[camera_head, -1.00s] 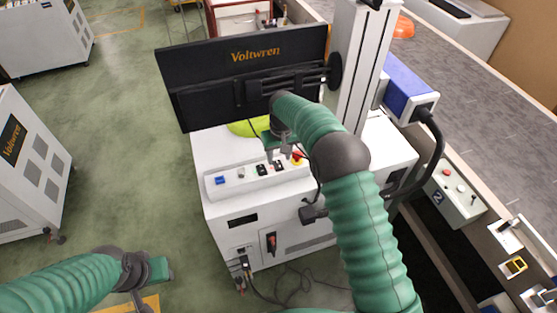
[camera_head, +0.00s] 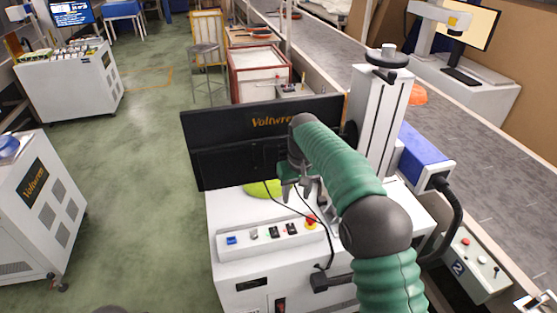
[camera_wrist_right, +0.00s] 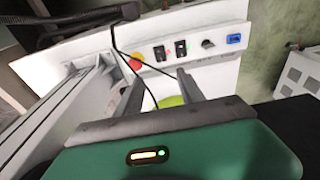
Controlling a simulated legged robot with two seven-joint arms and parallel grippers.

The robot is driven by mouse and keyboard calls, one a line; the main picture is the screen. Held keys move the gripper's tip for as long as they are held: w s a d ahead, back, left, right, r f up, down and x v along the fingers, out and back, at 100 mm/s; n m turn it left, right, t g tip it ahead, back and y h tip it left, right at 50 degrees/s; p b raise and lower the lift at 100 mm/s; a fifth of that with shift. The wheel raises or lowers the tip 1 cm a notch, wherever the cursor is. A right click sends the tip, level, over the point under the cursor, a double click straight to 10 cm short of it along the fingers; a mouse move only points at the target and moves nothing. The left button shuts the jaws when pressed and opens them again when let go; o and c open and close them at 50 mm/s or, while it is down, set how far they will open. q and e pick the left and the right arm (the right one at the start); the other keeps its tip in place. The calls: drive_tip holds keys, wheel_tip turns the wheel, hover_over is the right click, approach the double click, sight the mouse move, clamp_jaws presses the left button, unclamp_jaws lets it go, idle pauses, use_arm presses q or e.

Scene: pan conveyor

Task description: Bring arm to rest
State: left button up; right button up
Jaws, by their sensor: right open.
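My right arm, a green ribbed sleeve with a dark grey elbow, reaches over the white machine (camera_head: 240,265) in the head view. My right gripper (camera_head: 300,188) hangs above the machine top, in front of the black monitor. It is open, with nothing seen between its fingers. In the wrist view the fingers of this gripper (camera_wrist_right: 160,90) stand apart, with the control strip beyond them. My left gripper is not in view; only a small dark piece shows at the bottom edge of the head view.
The black monitor (camera_head: 222,145) stands close behind my right gripper. A yellow-green object (camera_head: 262,189) lies below it, near the control strip (camera_head: 254,244) with its red button (camera_head: 311,222). A white column (camera_head: 376,115) and blue unit (camera_head: 424,155) stand to the right. Green floor (camera_head: 130,200) is open at left.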

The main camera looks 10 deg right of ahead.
drive_tip(key=s+f, duration=0.3)
drive_tip(key=s, duration=0.6)
drive_tip(key=s+f, duration=0.3)
drive_tip(key=s, duration=0.7)
drive_tip(key=s+f+t, duration=0.1)
drive_tip(key=s+f, duration=0.1)
drive_tip(key=s, duration=0.8)
drive_tip(key=shift+d+f, duration=0.2)
drive_tip(key=shift+f, duration=0.2)
drive_tip(key=shift+s, duration=0.1)
